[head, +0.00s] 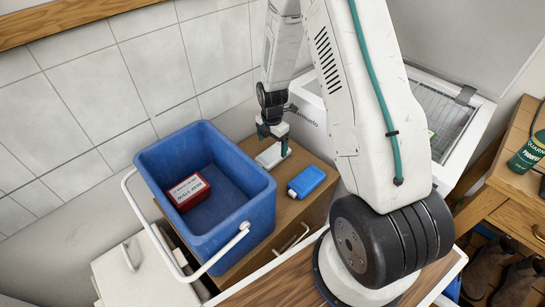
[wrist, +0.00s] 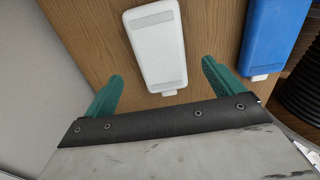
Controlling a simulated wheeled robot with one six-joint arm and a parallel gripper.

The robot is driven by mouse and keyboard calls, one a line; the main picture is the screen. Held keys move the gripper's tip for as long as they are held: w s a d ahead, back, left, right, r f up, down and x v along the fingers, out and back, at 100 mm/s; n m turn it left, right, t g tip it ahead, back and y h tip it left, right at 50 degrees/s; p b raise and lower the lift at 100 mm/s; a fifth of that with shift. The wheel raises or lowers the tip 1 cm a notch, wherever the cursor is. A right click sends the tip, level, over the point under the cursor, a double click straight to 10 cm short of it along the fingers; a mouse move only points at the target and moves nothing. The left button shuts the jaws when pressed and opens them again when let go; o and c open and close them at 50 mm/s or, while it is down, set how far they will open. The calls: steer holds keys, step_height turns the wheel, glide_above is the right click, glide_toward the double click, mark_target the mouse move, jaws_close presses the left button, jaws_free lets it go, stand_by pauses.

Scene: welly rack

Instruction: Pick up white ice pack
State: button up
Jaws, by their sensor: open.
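The white ice pack (head: 271,155) lies flat on a wooden cabinet top beside the blue bin. It also shows in the wrist view (wrist: 157,48), with its small cap end toward my gripper. My gripper (head: 273,137) points down over it in the head view. In the wrist view my gripper (wrist: 160,82) is open, with one teal finger on each side of the pack's cap end and visible gaps to both. The fingers appear apart from the pack. How high they are above the wood I cannot tell.
A blue ice pack (head: 306,182) lies just right of the white one. A blue bin (head: 243,202) with a white handle holds a red and white box (head: 188,191). An open white cooler (head: 450,118) stands behind my arm. A green bottle (head: 528,152) is on a wooden table at right.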

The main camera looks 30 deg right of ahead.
mark_target(272, 154)
step_height(272, 154, down, 5)
steer(key=shift+s, duration=0.1)
steer(key=c, duration=1.3)
steer(key=shift+r, duration=0.1)
